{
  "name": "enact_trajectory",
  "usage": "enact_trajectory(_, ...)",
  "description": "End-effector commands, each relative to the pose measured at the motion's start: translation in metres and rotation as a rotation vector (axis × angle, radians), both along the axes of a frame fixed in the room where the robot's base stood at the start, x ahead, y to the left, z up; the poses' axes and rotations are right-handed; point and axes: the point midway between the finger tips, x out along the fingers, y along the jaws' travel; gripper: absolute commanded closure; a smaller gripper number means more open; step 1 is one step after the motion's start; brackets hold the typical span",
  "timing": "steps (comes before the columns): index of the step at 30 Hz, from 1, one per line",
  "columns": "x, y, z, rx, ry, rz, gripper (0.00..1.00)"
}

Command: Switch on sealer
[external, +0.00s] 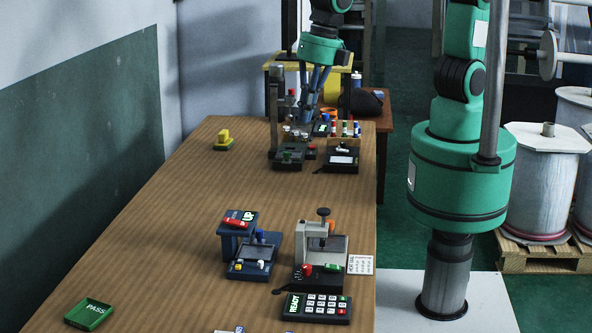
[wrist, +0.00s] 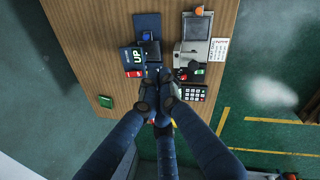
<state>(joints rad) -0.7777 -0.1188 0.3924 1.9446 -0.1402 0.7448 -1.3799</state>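The sealer is a light grey press (external: 313,238) with a dark round knob on top, at the table's near right. A red button (external: 308,269) and a green part (external: 333,267) sit at its front. It also shows in the wrist view (wrist: 190,46), where the red and green parts sit just below it.
A keypad (external: 318,307) reading READY lies in front of the sealer. A blue device (external: 252,250) with an UP display (external: 249,216) stands left of it. The table's (external: 180,230) left middle is clear.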

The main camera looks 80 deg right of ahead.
Motion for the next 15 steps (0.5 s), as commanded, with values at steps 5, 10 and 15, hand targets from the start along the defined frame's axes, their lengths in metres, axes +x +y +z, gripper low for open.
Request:
enact_trajectory(5,-0.026,0.068,-0.056,-0.082,0.014,0.323,1.00)
enact_trajectory(10,-0.058,0.121,-0.105,-0.147,0.022,0.604,1.00)
enact_trajectory(15,-0.083,0.152,-0.139,-0.189,0.026,0.795,1.00)
